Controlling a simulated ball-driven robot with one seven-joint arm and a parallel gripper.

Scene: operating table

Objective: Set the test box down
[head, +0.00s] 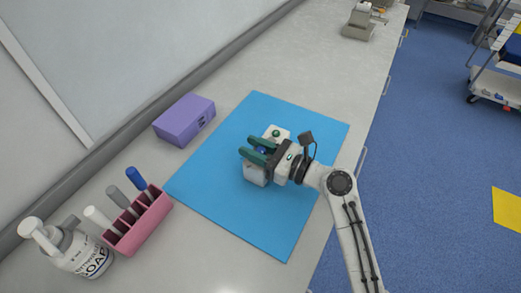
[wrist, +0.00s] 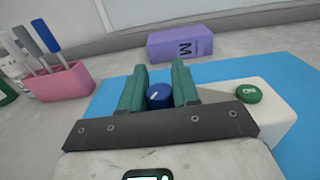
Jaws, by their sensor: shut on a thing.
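The test box (head: 256,176) is white, with a green button (head: 276,133) marked ON at one end and a round blue knob (head: 262,150) on top. It is over the blue mat (head: 230,211), partly hidden under my gripper (head: 248,146). In the wrist view, my green fingers (wrist: 159,72) stand on both sides of the blue knob (wrist: 157,97), shut on it. The white box end with the green button (wrist: 248,94) shows to the right of them. I cannot tell whether the box's underside touches the mat.
A purple box (head: 184,119) lies beyond the mat near the wall. Bare mat surrounds the test box. The table's edge runs along the right.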

